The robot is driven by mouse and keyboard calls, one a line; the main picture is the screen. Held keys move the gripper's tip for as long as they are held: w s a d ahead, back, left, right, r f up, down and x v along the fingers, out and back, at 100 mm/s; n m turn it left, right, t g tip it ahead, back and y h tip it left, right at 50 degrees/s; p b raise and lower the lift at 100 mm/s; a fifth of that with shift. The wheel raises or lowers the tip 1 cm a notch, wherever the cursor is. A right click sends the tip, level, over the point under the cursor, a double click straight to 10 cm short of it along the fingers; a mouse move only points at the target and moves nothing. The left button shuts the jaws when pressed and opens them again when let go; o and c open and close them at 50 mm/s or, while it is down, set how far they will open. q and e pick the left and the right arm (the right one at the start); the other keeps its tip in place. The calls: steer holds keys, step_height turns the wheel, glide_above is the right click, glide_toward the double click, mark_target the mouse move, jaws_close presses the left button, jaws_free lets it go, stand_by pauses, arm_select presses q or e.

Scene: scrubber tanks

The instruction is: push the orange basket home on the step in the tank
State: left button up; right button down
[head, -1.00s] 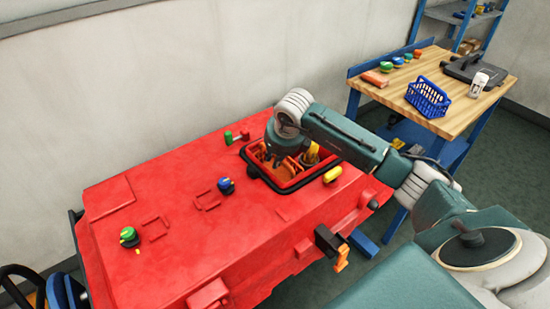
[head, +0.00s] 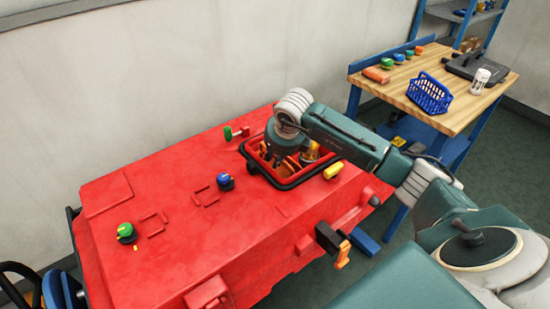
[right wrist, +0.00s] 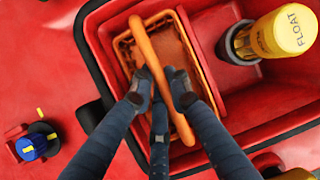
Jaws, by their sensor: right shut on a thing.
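The red tank (head: 165,255) has an open hatch with a black rim (head: 284,187). My right gripper (head: 284,162) reaches down into this hatch. In the right wrist view, its fingers (right wrist: 158,92) are shut on the upright handle of the orange basket (right wrist: 123,50). The basket is inside the tank, at the left side of the opening, beside a red inner wall. Its lower side and the step under it are hidden, so I cannot tell how it rests. A yellow float (right wrist: 286,33) stands right of the basket. My left gripper is not in view.
A blue-topped knob (head: 226,182), a green-topped knob (head: 126,232) and a yellow cap (head: 333,169) are on the tank top. A wooden bench (head: 440,118) at right holds a blue basket (head: 429,92). A wall is behind the tank.

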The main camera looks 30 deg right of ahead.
steer(key=shift+f+b, duration=0.4)
steer(key=shift+f, duration=0.1)
stand_by(0.3)
steer(key=shift+s+a+f, duration=0.15)
steer(key=shift+s+f, duration=0.1)
steer(key=shift+f, duration=0.15)
stand_by(0.3)
steer(key=c, duration=1.6)
jaws_free()
steer(key=shift+w, duration=0.25)
steer(key=o, duration=0.5)
steer(key=shift+r, duration=0.15)
steer(key=shift+r+p, duration=1.45)
steer(key=shift+r, duration=1.35)
